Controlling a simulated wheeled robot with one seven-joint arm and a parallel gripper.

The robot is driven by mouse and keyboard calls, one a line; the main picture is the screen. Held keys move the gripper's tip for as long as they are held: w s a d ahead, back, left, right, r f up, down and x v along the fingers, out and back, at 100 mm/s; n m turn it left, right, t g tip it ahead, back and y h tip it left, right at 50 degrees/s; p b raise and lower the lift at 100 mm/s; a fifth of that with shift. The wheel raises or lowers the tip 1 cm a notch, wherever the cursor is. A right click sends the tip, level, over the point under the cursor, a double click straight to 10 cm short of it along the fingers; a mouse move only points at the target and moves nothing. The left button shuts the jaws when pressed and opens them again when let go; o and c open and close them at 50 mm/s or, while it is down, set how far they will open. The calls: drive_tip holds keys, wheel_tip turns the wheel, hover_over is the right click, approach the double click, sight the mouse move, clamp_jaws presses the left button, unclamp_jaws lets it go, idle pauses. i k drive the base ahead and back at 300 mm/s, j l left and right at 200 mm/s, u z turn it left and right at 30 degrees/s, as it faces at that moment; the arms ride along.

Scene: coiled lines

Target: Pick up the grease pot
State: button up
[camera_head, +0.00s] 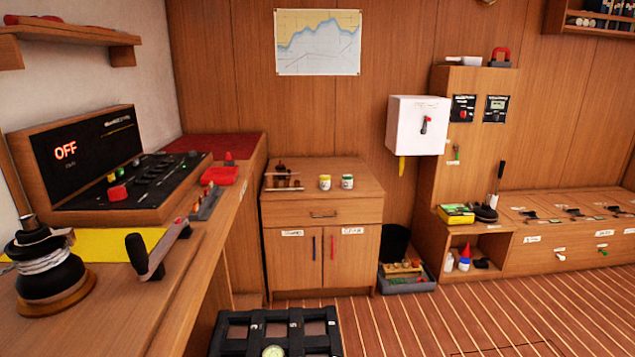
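Two small pots stand side by side on top of the low wooden cabinet (322,212). The left pot (325,182) has a yellowish lid and the right pot (347,181) has a green lid; both have pale labels. The labels are too small to read, so I cannot tell which one is the grease pot. A round, green-rimmed thing (273,352) also shows in the black divided tray (236,333) at the bottom, cut off by the picture edge. My gripper is not in view.
A wooden counter (205,262) with a winch (45,265), a crank handle (152,255) and a control panel fills the left. A grey bin (408,284) stands right of the cabinet. A bench (570,240) runs along the right. The striped floor (440,315) is clear in the middle.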

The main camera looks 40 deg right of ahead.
sight(347, 179)
drive_tip(key=i+l, duration=0.1)
drive_tip(key=l, duration=0.25)
drive_tip(key=i+l, duration=0.15)
drive_tip(key=l, duration=0.2)
drive_tip(key=i+l, duration=0.1)
drive_tip(key=l, duration=0.25)
drive_tip(key=i+l, duration=0.1)
drive_tip(key=l, duration=0.25)
drive_tip(key=i+l, duration=0.15)
drive_tip(key=l, duration=0.2)
drive_tip(key=i+l, duration=0.1)
drive_tip(key=l, duration=0.25)
drive_tip(key=i+l, duration=1)
drive_tip(key=i+j, duration=0.2)
drive_tip(key=i, duration=0.3)
drive_tip(key=l+z, duration=0.05)
